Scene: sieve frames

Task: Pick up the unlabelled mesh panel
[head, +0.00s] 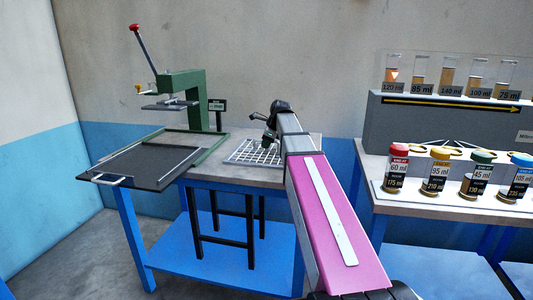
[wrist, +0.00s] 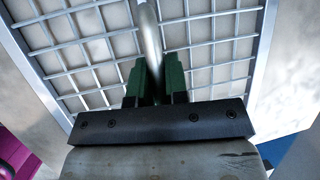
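The mesh panel (head: 243,156) is a light metal grid in a pale frame. It lies flat on the grey tabletop, right of the green press, and no label shows on the part I see. In the wrist view the grid (wrist: 90,50) fills the upper picture, with a grey bar-like handle (wrist: 149,40) rising from it. My gripper (head: 267,143) is over the panel. Its green fingers (wrist: 155,88) are close together on both sides of the handle, apparently shut on it. My arm hides the panel's right part in the head view.
A green press (head: 185,95) with a red-tipped lever and a dark framed tray (head: 145,165) stand to the left. A small sign (head: 217,106) is behind. On the right, a second table holds several capped jars (head: 440,170) and a grey rack (head: 430,118) of sample tubes.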

